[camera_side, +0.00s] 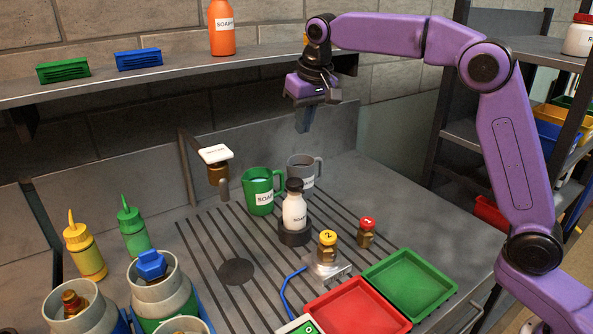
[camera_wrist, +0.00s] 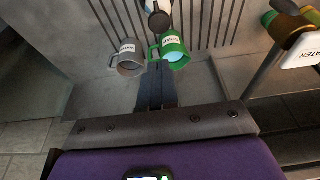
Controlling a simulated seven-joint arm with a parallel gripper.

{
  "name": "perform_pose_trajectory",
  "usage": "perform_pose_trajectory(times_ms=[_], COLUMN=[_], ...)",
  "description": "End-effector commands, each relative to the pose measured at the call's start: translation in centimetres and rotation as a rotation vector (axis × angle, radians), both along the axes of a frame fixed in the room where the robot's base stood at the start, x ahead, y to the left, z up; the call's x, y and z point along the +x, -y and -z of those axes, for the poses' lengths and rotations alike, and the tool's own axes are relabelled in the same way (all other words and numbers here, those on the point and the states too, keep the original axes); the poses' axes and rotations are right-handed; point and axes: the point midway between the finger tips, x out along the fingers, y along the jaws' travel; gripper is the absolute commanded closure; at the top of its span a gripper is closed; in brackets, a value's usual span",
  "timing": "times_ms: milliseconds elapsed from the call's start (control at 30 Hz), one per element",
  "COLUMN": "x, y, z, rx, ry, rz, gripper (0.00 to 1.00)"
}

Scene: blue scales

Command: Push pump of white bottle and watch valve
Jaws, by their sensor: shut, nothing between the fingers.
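The white bottle (camera_side: 294,213) stands upright on a dark round base on the slatted counter. It has a black pump top and a SOAP label. Two brass valve-like pieces stand to the bottle's right, one with a yellow cap marked 2 (camera_side: 327,240), one with a red cap marked 1 (camera_side: 367,228).
A green mug (camera_side: 262,190) and a grey mug (camera_side: 303,170) stand behind the bottle. A tap (camera_side: 217,165) with a white plate is at left. Red (camera_side: 356,308) and green (camera_side: 409,284) trays lie in front. A shelf (camera_side: 150,80) runs along the wall.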

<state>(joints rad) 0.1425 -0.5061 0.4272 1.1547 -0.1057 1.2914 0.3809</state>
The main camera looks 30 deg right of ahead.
Motion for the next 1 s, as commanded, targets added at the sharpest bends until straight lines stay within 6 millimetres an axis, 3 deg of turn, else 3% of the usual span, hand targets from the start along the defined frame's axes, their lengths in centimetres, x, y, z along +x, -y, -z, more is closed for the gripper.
perform_pose_trajectory(times_ms=[267,800,1000], x=[0.5,2.8,2.8], y=[0.1,0.0,0.0], z=[1.9,11.2,13.1], rx=[-0.001,-0.002,-0.001], ry=[-0.003,-0.003,-0.001], rz=[-0.001,-0.003,-0.002], gripper=[1.0,1.0,1.0])
